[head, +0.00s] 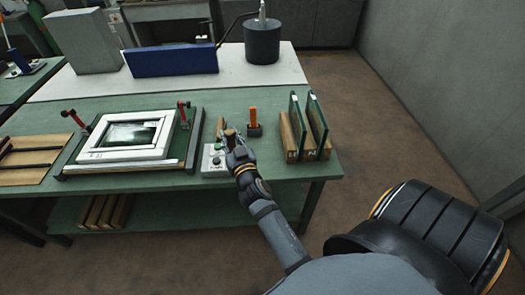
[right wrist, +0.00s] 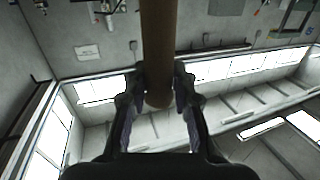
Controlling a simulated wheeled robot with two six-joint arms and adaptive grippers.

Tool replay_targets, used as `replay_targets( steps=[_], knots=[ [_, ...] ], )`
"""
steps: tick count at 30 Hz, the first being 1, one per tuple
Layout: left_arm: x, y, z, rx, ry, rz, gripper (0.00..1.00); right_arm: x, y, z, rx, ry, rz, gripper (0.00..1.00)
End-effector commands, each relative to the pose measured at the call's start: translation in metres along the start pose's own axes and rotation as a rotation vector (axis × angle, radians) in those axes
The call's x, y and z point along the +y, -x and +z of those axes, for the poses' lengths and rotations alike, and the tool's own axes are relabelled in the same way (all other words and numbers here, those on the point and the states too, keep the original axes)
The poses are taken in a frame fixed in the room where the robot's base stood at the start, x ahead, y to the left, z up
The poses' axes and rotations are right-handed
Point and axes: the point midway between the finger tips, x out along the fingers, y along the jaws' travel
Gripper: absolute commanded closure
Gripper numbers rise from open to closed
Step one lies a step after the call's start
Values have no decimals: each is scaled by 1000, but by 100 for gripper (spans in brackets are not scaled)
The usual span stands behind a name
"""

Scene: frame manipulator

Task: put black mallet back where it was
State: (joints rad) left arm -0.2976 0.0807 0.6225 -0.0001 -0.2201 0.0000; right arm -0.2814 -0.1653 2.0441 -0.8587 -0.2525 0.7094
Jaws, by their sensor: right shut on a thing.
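My right gripper (head: 229,140) is over the green table, beside a small white button box (head: 213,161). It is shut on a brown-handled tool, whose round brown handle (right wrist: 157,50) stands between the fingers in the right wrist view. The tool's head cannot be made out, so I cannot tell whether it is the black mallet. Just right of the gripper, a tool with an upright orange handle (head: 253,115) and a black block at its foot (head: 254,130) stands on the table. It looks like a mallet resting on its head. My left gripper is not in view.
A white frame (head: 90,154) lies in a fixture with red-handled clamps, left of the button box. A wooden rack (head: 291,140) holding green panels stands at the right table edge. Behind are a blue bin (head: 172,61) and a dark pot (head: 262,45).

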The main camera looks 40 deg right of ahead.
Motion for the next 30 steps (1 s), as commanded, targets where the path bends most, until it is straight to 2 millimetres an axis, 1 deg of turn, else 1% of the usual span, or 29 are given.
replay_targets(
  steps=[4, 8, 18, 19, 24, 27, 30],
  knots=[
    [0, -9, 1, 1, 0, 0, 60, 9, -7, 6, 5, 6, -4, 100],
    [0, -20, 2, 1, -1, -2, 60, 25, -18, 15, 6, 8, -3, 100],
    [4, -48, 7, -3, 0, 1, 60, 78, -55, 41, 4, 9, -1, 100],
    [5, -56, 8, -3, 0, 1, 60, 81, -57, 51, 2, 6, -1, 100],
    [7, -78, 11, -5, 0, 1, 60, 99, -70, 76, 3, 4, -1, 100],
    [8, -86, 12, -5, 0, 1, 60, 106, -75, 84, 3, 3, -1, 100],
    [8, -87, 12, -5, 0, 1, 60, 109, -77, 86, 4, 1, -2, 100]
  ],
)
